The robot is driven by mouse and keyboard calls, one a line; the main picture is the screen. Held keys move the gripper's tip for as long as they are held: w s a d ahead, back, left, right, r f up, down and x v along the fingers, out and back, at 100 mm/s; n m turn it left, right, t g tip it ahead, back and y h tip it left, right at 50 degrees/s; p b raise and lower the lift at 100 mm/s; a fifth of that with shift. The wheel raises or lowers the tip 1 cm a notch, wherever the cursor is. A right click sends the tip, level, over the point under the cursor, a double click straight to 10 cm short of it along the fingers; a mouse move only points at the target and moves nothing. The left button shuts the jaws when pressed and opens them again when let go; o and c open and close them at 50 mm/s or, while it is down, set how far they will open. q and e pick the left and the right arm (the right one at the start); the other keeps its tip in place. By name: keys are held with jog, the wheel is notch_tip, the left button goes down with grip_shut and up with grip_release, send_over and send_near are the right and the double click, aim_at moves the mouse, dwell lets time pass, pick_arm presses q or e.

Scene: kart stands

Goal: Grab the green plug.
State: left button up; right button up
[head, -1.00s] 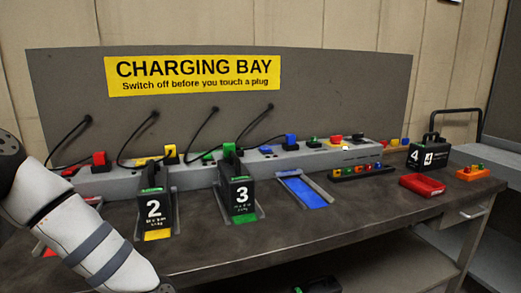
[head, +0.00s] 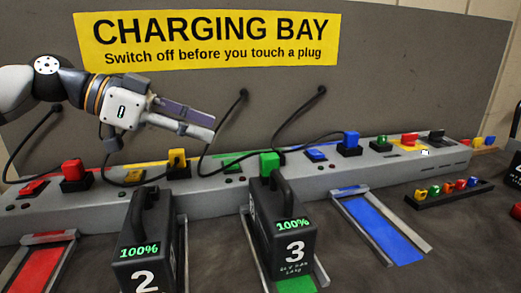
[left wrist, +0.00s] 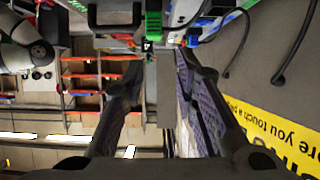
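The green plug (head: 269,163) stands upright in the long grey power strip (head: 215,185), just behind battery pack 3 (head: 292,245), which hides its lower part. A black cable runs to it from the backboard. My left gripper (head: 212,127) is up in front of the backboard, left of and above the green plug, apart from it. Its fingers point right and are spread, with nothing between them. In the left wrist view a green block (left wrist: 153,25), probably the green plug, shows beyond the open fingers. My right gripper is not in view.
The red plug (head: 72,173), yellow plug (head: 178,162) and blue plug (head: 350,142) stand along the same strip. Battery pack 2 (head: 140,255) stands in front, left of pack 3. An empty blue bay (head: 385,230) lies to the right. Black cables hang near the gripper.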

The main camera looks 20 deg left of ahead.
aim_at(267, 155)
pick_arm(q)
jog(key=x, duration=0.3)
jog(key=b+x, duration=0.1)
jog(key=x, duration=0.3)
jog(key=s+x, duration=0.1)
jog(key=x, duration=0.3)
jog(key=shift+w+d+f+b, duration=0.1)
jog(key=shift+d+f+b, duration=0.25)
jog(key=shift+d+b, duration=0.05)
jog(key=shift+w+d, duration=0.2)
grip_shut()
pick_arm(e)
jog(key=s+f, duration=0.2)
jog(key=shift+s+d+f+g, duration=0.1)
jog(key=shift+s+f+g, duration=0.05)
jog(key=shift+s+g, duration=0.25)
